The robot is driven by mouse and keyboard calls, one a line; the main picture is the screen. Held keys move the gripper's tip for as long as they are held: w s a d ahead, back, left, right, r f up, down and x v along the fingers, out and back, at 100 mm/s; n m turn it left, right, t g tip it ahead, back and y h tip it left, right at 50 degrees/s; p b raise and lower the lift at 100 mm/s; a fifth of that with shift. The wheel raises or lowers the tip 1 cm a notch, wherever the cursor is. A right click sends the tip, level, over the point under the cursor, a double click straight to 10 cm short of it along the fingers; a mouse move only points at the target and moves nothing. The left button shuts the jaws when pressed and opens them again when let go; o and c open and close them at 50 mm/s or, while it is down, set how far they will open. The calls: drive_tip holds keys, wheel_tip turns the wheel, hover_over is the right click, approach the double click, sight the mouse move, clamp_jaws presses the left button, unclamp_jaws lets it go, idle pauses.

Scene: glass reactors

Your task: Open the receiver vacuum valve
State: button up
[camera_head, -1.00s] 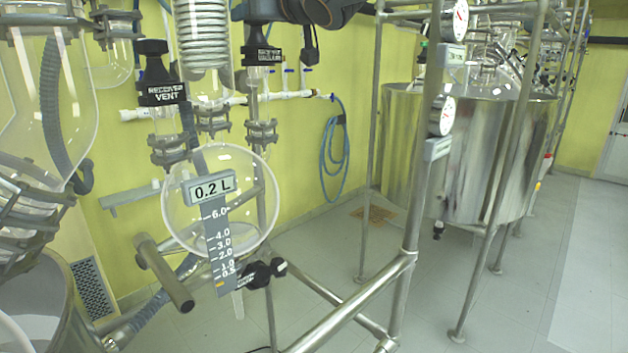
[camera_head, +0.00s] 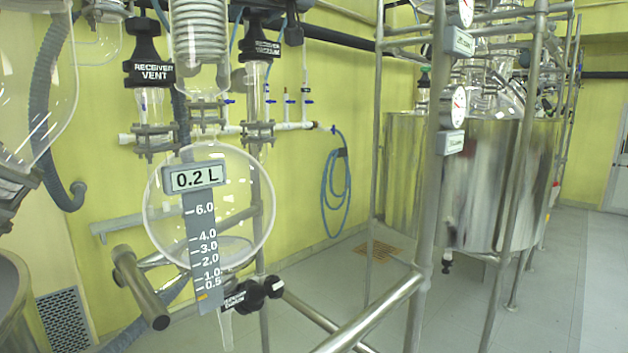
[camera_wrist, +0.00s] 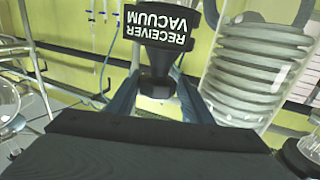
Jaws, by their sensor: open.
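The receiver vacuum valve is a black knob with white "RECEIVER VACUUM" lettering (camera_head: 262,48), upright on a glass neck above the round receiver flask (camera_head: 209,220). In the wrist view the same black knob (camera_wrist: 160,28) appears upside down, with its narrower end (camera_wrist: 160,82) between the two fingers. My gripper (camera_wrist: 158,90) is open, one finger on each side of the knob in the picture. I cannot tell whether either finger touches it.
The similar receiver vent knob (camera_head: 148,68) stands left of the vacuum knob. The glass condenser coil (camera_head: 200,40) is between them, and close at the right in the wrist view (camera_wrist: 255,65). Metal frame posts (camera_head: 425,180) and a steel vessel (camera_head: 490,185) stand to the right.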

drive_tip(key=shift+s+f+m+t+h+b, duration=0.15)
drive_tip(key=shift+m+t+h+b, duration=0.5)
drive_tip(key=shift+b, duration=2.1)
drive_tip(key=shift+d+m+h+b, duration=0.1)
drive_tip(key=shift+m+h+b, duration=0.25)
drive_tip(key=shift+b, duration=0.5)
